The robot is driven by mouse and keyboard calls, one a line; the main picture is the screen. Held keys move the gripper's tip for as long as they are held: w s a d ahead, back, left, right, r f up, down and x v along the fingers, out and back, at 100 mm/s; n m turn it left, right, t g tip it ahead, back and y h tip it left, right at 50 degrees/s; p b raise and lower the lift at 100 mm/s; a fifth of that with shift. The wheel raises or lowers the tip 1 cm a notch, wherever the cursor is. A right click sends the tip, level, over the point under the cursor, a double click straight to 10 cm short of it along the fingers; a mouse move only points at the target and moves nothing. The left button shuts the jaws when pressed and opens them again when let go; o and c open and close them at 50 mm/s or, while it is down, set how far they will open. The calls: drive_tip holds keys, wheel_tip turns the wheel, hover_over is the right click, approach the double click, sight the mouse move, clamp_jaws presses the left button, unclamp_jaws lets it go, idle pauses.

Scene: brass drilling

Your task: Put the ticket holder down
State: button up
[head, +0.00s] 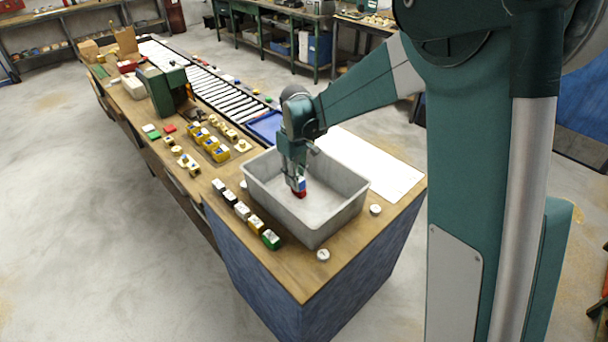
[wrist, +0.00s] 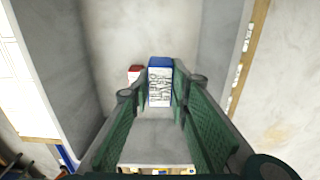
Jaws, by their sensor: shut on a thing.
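My gripper (head: 296,181) points down inside the grey bin (head: 262,205). It is shut on a small blue block with a white printed face, the ticket holder (head: 301,184). In the wrist view the ticket holder (wrist: 160,84) sits between the two green fingers, its lettered face towards the camera. A small red item (head: 299,194) shows just below it in the head view. In the wrist view the red item (wrist: 134,73) is left of the ticket holder, partly hidden by a finger. I cannot tell whether the ticket holder touches the bin floor.
The bin walls surround my gripper; most of its floor is bare. A row of small blocks (head: 242,212) stands left of the bin on the bench. White round pieces (head: 323,255) lie near its front. A white sheet (head: 375,165) lies behind it, and a roller conveyor (head: 205,82) runs beyond.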

drive_tip(key=shift+f, duration=0.85)
hover_over(297, 208)
drive_tip(key=shift+s+d+f, duration=0.1)
drive_tip(key=shift+f, duration=3)
drive_tip(key=shift+f, duration=1.9)
drive_tip(key=shift+f+b, duration=0.15)
drive_tip(key=shift+b, duration=0.15)
drive_tip(key=o, duration=0.9)
drive_tip(key=shift+r, duration=0.2)
